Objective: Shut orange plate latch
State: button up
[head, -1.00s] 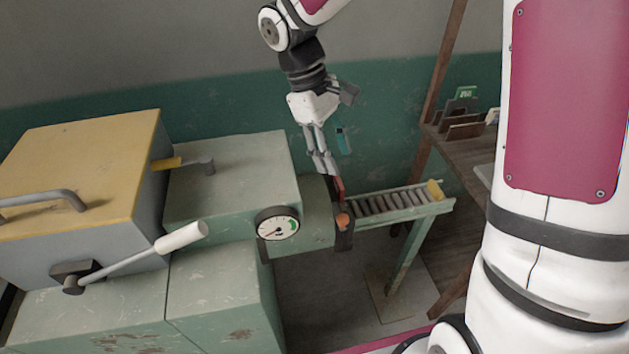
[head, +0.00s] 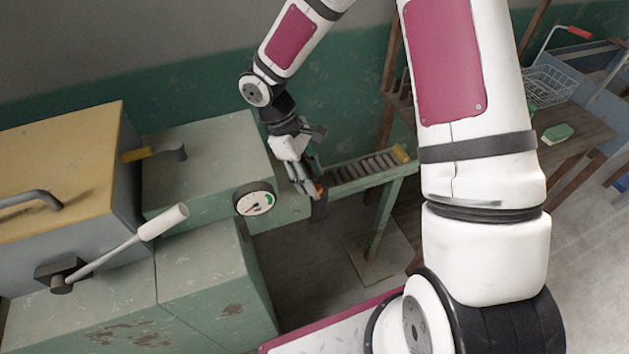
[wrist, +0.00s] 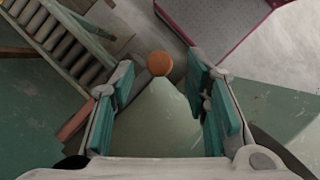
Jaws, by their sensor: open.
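My gripper (head: 308,190) reaches down at the small machine outlet by the roller ramp, its fingers apart. In the wrist view its two teal-padded fingers (wrist: 162,80) stand open with a round orange knob (wrist: 160,64) between and just beyond their tips. The knob, seemingly the latch's handle, looks apart from both pads. In the head view a bit of orange (head: 319,188) shows beside the fingertips, above a dark bracket (head: 320,210). A reddish bar (wrist: 75,120) lies left of the left finger in the wrist view. The fingers hide much of the latch.
The green machine (head: 205,165) with a round gauge (head: 254,203) stands left of my gripper. A white-handled lever (head: 160,222) sticks out at its front. The roller ramp (head: 365,174) lies right of my gripper. Bare floor (head: 310,275) lies below.

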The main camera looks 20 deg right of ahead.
jog(key=shift+x, duration=1.1)
grip_shut()
